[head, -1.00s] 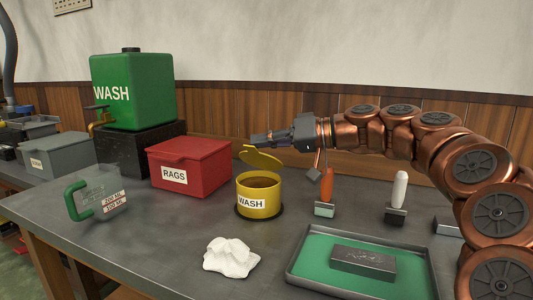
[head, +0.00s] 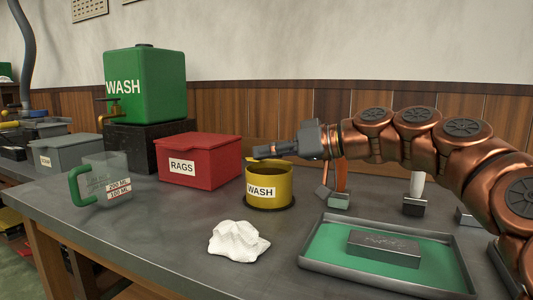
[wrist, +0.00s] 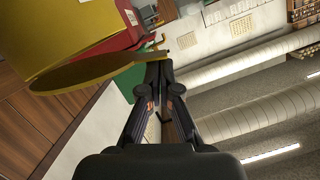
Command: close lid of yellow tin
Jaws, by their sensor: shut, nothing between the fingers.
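The yellow tin (head: 284,190), labelled WASH, stands upright on the bench in the head view. Its dark opening still shows. Its lid is hard to make out there, near my gripper. In the wrist view, the tin's yellow wall (wrist: 50,32) fills the upper left, and the lid (wrist: 85,72) shows nearly edge-on, angled away from the tin. My gripper (head: 262,151) is shut and empty, just above the tin's back rim in the head view. In the wrist view its fingertips (wrist: 157,68) are close to the lid's edge; contact is unclear.
A red RAGS box (head: 215,165) stands left of the tin. A white crumpled rag (head: 238,240) lies in front. A green tray (head: 325,245) with a grey block is at front right. Handled tools stand behind it. A measuring jug (head: 110,180) is at left.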

